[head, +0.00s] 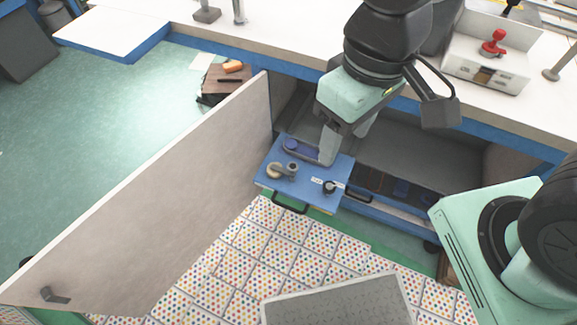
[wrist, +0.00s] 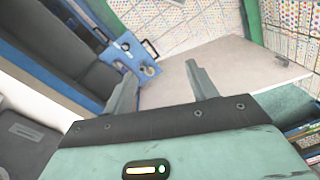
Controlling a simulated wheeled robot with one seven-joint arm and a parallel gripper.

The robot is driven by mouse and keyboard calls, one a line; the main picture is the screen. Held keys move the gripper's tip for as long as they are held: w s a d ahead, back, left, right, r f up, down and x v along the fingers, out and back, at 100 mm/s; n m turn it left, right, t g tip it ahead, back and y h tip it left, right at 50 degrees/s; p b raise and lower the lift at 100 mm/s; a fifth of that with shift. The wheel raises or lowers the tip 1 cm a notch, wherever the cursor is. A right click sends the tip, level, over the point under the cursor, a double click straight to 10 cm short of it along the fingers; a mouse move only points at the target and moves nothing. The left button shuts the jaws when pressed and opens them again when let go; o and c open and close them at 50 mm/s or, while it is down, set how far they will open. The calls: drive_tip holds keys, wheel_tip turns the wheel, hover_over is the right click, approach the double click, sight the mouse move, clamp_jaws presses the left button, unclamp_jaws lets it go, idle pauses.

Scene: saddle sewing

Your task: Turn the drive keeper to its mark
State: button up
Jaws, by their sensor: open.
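A blue pulled-out panel (head: 311,175) shows low in the cabinet; it also shows in the wrist view (wrist: 122,56). On it are a beige and grey round fitting (head: 275,171) at the left and a small black knob (head: 329,187) beside a white label at the right. I cannot tell which of these is the drive keeper, and its mark is too small to make out. My gripper (head: 344,145) is open and empty above the back right of the panel. In the wrist view its fingers (wrist: 160,69) are spread wide, with nothing between them.
A large pale door (head: 170,190) stands open left of the panel. A black handle (head: 290,207) is on the panel's front edge. The white worktop (head: 290,50) overhangs the cabinet. A grey box top (head: 335,300) is in front. Patterned floor (head: 265,245) lies clear between.

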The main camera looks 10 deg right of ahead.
drive_tip(key=w+a+f+m+b, duration=0.2)
drive_tip(key=w+f+m+b, duration=0.15)
drive_tip(key=w+f, duration=0.3)
drive_tip(key=w+a+f+m+b, duration=0.2)
drive_tip(key=w+f+m, duration=0.3)
drive_tip(key=w+f, duration=0.15)
drive_tip(key=m+b, duration=0.3)
drive_tip(key=m, duration=0.5)
approach(293, 166)
drive_tip(key=shift+h, duration=0.4)
drive_tip(key=f, duration=0.3)
drive_tip(key=f+b, duration=0.1)
drive_tip(key=f, duration=0.4)
drive_tip(key=shift+a+f+b, duration=0.3)
drive_tip(key=shift+a, duration=0.05)
clamp_jaws()
